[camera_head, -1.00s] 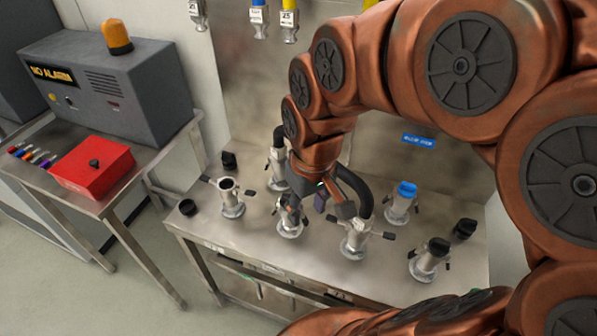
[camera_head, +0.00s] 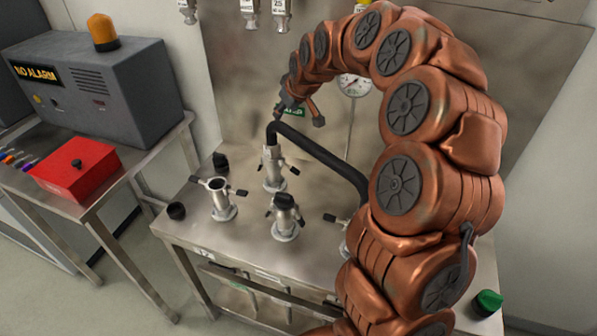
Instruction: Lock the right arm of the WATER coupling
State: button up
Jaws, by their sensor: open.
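A green sign (camera_head: 292,110) on the back panel is mostly covered by my gripper; I cannot read it fully. Below it stands a metal coupling (camera_head: 272,176) with a black hose on top, at the back of the steel bench. Its small black right arm (camera_head: 294,170) sticks out to the right; I cannot tell whether it is locked. My gripper (camera_head: 299,116) is open and empty, raised above the coupling and apart from it.
On the bench (camera_head: 240,245) stand an open coupling (camera_head: 222,207) and a black-capped coupling (camera_head: 285,222). A black hose (camera_head: 325,155) arches right, partly behind my arm. A green cap (camera_head: 488,302) lies at right. A red box (camera_head: 75,170) and alarm unit (camera_head: 95,95) stand left.

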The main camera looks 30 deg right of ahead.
jog(key=w+d+f, duration=0.1)
jog(key=d+f, duration=0.2)
jog(key=n+g+y, duration=0.3)
jog(key=n+g, duration=0.1)
jog(key=n, duration=0.2)
send_near(297, 171)
jog(key=shift+p+x, duration=1.85)
jog(key=shift+x, duration=2.25)
jog(key=shift+a, duration=0.1)
grip_shut()
